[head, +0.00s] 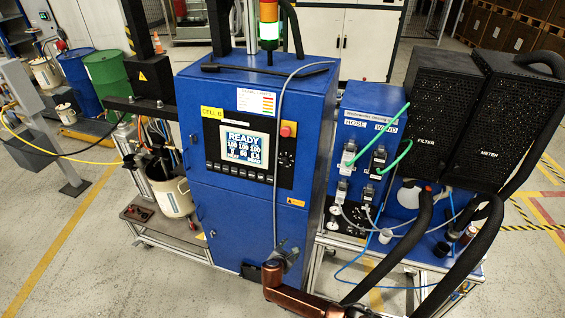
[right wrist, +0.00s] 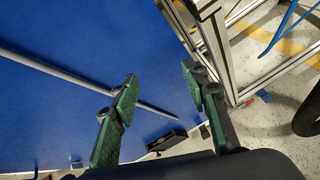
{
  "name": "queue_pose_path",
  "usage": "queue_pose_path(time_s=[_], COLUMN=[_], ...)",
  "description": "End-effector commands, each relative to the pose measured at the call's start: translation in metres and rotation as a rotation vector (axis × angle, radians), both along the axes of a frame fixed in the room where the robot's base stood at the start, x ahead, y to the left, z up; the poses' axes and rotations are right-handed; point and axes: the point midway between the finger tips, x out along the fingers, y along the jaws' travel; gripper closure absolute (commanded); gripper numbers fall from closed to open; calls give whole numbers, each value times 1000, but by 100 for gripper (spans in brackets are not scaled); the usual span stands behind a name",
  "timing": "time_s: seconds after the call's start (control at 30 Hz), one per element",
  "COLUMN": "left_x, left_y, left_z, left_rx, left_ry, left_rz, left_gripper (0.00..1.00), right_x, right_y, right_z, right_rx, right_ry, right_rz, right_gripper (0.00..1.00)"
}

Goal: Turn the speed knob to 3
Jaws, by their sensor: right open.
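The blue control cabinet (head: 238,218) stands in the middle of the head view. Its panel has a lit screen (head: 247,145) reading READY. A small dark round dial (head: 286,160), apparently the speed knob, sits right of the screen, below a red button (head: 288,129). The dial's setting is too small to read. My right gripper (head: 284,250) is low in front of the cabinet's lower right part, well below the dial. In the right wrist view the right gripper (right wrist: 160,80) is open and empty, facing blue cabinet surface (right wrist: 70,30). My left gripper is out of view.
A grey cable (head: 277,120) hangs down the cabinet front beside the dial; it also crosses the right wrist view (right wrist: 60,68). A blue unit with green hoses (head: 362,140) and black boxes (head: 425,125) stand to the right. A beige bucket (head: 173,197) is at left.

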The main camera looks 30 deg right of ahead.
Motion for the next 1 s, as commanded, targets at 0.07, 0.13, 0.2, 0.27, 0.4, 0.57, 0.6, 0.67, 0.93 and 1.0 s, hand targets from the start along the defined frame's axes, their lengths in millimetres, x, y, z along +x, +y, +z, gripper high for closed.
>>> queue_pose_path(time_s=[0.07, 0.13, 0.2, 0.27, 0.4, 0.57, 0.6, 0.67, 0.93, 1.0], left_x=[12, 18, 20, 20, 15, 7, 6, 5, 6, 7], left_y=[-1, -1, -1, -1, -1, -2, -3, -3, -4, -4], left_z=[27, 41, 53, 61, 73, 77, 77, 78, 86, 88], left_rx=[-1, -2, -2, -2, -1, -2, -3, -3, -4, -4], left_ry=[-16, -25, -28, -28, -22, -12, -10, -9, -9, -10], left_rz=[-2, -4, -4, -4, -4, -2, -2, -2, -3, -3], left_gripper=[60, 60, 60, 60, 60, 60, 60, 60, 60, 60], right_x=[36, 53, 63, 67, 65, 63, 65, 68, 93, 99], right_y=[8, 16, 24, 30, 42, 45, 43, 37, 2, -5], right_z=[104, 178, 245, 293, 369, 400, 402, 402, 402, 401], right_rx=[-162, -300, -423, -510, -649, -710, -714, -715, -712, -713], right_ry=[-25, -38, -47, -54, -62, -64, -63, -63, -63, -63], right_rz=[64, 96, 110, 113, 99, 85, 84, 83, 82, 84], right_gripper=[59, 59, 59, 59, 59, 59, 59, 59, 59, 59])
